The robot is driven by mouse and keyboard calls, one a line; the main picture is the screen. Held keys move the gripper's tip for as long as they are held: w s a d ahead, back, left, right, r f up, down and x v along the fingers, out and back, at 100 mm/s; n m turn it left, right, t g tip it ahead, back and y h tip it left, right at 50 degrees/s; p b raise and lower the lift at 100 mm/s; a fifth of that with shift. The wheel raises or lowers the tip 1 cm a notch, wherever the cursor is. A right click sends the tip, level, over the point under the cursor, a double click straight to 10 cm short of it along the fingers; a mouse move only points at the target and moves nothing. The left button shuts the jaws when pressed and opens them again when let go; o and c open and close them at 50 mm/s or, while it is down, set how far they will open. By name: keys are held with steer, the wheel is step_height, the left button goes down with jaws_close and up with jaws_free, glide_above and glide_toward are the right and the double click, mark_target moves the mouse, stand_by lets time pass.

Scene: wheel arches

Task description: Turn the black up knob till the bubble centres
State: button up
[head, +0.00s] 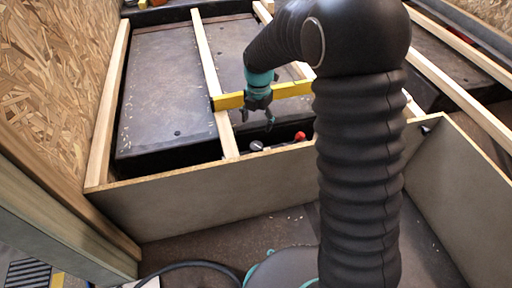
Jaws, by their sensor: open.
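My gripper (257,119) hangs open, fingers down, just in front of a yellow bar (229,101) that looks like a spirit level. The bar lies across the pale wooden battens, and my gripper hides part of it. Below the fingers, in a dark recess, is a small greyish round part (256,146); I cannot tell whether it is the black up knob. A red knob (300,136) sits to its right. The fingers appear empty and apart from both. No bubble can be made out.
Pale battens (212,75) run over dark grey panels (165,90). A low board wall (200,192) stands in front of the recess. A chipboard wall (55,70) rises at the left. A dark cable (190,265) lies on the floor. My arm blocks the view right of centre.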

mark_target(256, 146)
step_height(256, 146, down, 13)
steer(key=shift+a+b, duration=0.15)
steer(key=shift+b, duration=0.35)
steer(key=c, duration=1.2)
steer(key=shift+o, duration=0.2)
steer(key=shift+m, duration=0.4)
